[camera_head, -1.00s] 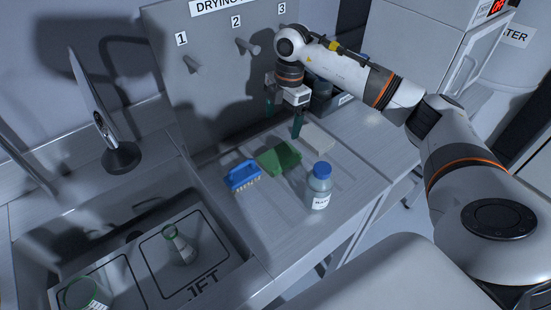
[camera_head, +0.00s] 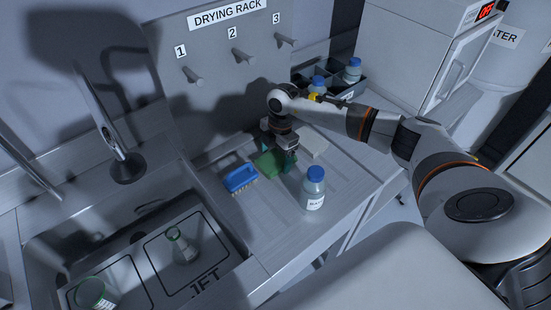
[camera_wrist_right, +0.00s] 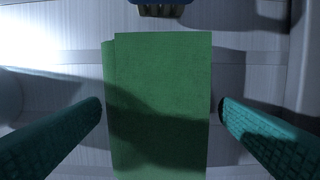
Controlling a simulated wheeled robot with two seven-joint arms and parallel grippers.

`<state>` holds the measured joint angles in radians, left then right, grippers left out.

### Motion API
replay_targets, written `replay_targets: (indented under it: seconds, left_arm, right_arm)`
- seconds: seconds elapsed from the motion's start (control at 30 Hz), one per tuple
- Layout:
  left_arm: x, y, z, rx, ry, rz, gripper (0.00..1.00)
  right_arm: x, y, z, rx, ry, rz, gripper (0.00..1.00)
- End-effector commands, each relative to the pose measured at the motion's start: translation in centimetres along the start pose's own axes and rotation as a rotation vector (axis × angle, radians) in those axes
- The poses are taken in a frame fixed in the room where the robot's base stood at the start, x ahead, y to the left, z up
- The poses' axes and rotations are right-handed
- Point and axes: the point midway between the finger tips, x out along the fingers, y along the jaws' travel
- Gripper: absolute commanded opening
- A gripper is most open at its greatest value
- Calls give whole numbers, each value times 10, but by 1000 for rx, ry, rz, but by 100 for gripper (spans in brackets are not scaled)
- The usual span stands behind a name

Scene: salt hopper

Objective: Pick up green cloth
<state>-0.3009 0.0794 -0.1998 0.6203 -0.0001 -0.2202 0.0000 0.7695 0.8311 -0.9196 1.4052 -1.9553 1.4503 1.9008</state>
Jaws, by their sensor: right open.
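In the right wrist view the cloth (camera_wrist_right: 160,100) lies centred between the two teal fingers of the right gripper (camera_wrist_right: 160,115). The fingers are wide apart, one on each side of the cloth, and hold nothing. Whether they touch the counter is unclear. My left gripper is not in view.
A blue-capped bottle (camera_head: 314,190) stands in front. The sink (camera_head: 50,240) with glassware is at left. The drying rack (camera_head: 215,75) rises behind; a dark bottle crate (camera_head: 375,82) stands behind right.

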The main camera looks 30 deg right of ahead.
Motion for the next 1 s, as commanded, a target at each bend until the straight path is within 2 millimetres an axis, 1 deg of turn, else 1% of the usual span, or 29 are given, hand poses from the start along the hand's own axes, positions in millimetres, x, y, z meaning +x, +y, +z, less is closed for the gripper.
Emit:
replay_targets:
  seconds: [0.1, 0.4, 0.67, 0.77, 0.87, 1.0]
  left_arm:
    - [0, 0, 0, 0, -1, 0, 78]
    - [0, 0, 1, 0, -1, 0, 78]
    - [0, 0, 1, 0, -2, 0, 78]
    - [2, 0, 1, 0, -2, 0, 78]
    - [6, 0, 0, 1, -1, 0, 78]
    - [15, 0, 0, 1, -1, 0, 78]
  right_arm:
    - [0, 0, 0, 0, 0, 0, 85]
    - [0, 0, 0, 0, 0, 0, 37]
    - [-1, 0, 0, 1, 0, 0, 37]
    - [-4, 0, 0, 0, 1, -1, 37]
    - [-15, -1, 1, 0, 1, -5, 37]
    - [-42, -2, 4, -1, 2, -6, 37]
